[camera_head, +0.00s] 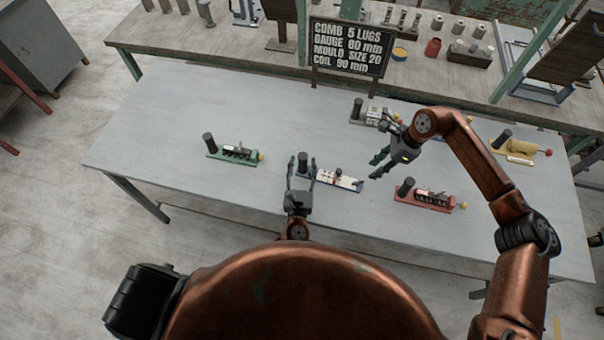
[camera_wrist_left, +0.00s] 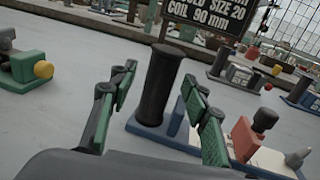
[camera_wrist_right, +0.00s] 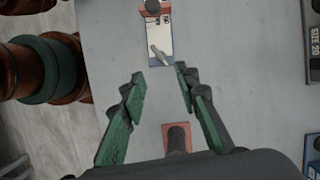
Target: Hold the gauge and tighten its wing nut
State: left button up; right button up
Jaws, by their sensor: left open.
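The gauge with a blue base and white scale plate (camera_head: 338,179) lies mid-table, its dark upright post (camera_wrist_left: 160,85) at its left end. An orange block (camera_wrist_left: 243,138) sits on it. A small grey wing nut (camera_wrist_right: 157,55) is at the other end; it also shows in the left wrist view (camera_wrist_left: 297,158). My left gripper (camera_head: 301,164) is open, its fingers on either side of the post, with visible gaps in the left wrist view.
A green gauge (camera_head: 232,154) stands at left, a red gauge (camera_head: 423,201) close at right, a yellow gauge (camera_head: 514,150) at far right, and another gauge (camera_head: 358,114) behind. A sign (camera_head: 347,48) stands at the table's back.

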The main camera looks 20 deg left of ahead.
pick_arm(q)
jog(key=shift+w+a, duration=0.1)
jog(key=shift+w, duration=0.5)
jog(key=shift+c, duration=0.5)
grip_shut()
pick_arm(e)
jog(key=shift+c, duration=0.3)
